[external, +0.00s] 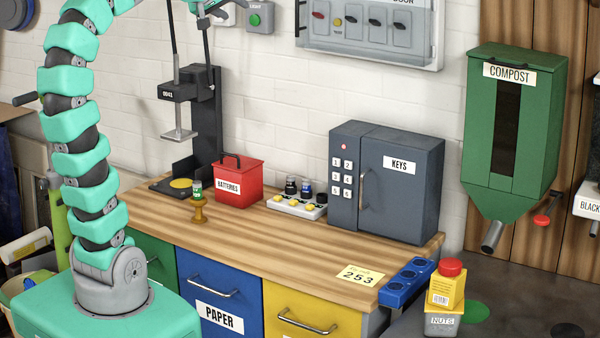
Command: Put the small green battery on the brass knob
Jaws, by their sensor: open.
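The brass knob (199,212) stands upright on the wooden bench top, left of the red battery box. A small green battery (196,187) with a pale band shows upright just above the knob's top in the picture. I cannot tell whether it rests on the knob or stands behind it. My gripper (212,12) is at the top edge of the picture, partly cut off, high above the bench and apart from the battery and knob. It is open, and I see nothing in it.
A press (195,115) with a yellow disc on its base stands behind the knob. The red batteries box (239,184), a white charger tray (297,206) with several cells and a grey key safe (388,182) stand to the right.

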